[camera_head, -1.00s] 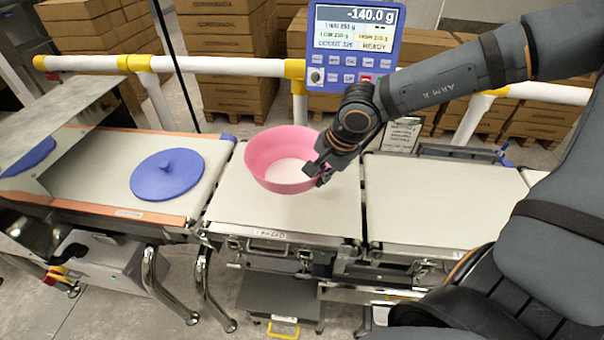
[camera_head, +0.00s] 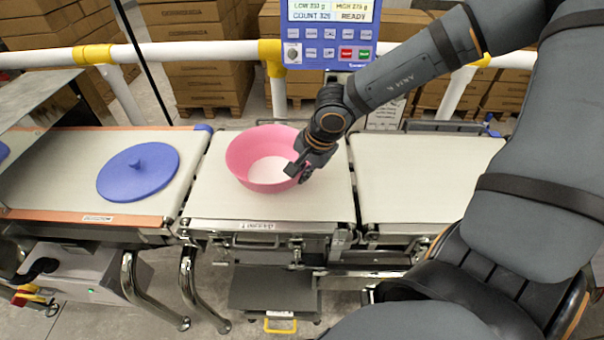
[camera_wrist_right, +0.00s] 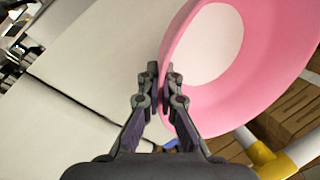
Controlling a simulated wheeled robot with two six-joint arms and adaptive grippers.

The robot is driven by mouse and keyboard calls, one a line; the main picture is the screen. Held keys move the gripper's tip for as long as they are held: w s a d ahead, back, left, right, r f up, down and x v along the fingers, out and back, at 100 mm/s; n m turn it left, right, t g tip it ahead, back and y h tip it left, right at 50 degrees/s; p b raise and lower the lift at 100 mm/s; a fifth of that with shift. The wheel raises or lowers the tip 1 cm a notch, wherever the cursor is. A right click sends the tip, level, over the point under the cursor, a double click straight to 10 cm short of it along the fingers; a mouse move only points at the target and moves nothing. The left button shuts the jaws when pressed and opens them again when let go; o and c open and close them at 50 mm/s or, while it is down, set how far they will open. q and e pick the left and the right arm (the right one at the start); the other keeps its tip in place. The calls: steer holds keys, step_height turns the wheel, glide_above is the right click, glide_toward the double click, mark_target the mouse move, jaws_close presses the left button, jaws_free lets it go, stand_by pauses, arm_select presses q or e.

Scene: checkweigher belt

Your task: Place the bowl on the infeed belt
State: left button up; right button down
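The pink bowl (camera_head: 238,160) is upright over the middle white belt (camera_head: 235,205), which has a small label on its front edge. I cannot tell whether its base touches the belt or sits slightly above it. My right gripper (camera_head: 298,172) is at the bowl's right side. In the right wrist view, the fingers of my right gripper (camera_wrist_right: 159,75) are closed on the wall of the pink bowl (camera_wrist_right: 235,90) at its rim, one on each side. My left gripper is not in view.
A blue disc with a knob (camera_head: 138,172) lies on the left belt (camera_head: 60,185). The right belt (camera_head: 425,185) is bare. A blue display panel (camera_head: 330,35) and a white rail with yellow joints (camera_head: 200,55) stand behind. Stacked cartons (camera_head: 200,70) are beyond.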

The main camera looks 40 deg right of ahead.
steer(key=c, duration=1.9)
jaws_free()
steer(key=shift+w+f, duration=0.1)
steer(key=shift+f, duration=0.05)
steer(key=o, duration=0.4)
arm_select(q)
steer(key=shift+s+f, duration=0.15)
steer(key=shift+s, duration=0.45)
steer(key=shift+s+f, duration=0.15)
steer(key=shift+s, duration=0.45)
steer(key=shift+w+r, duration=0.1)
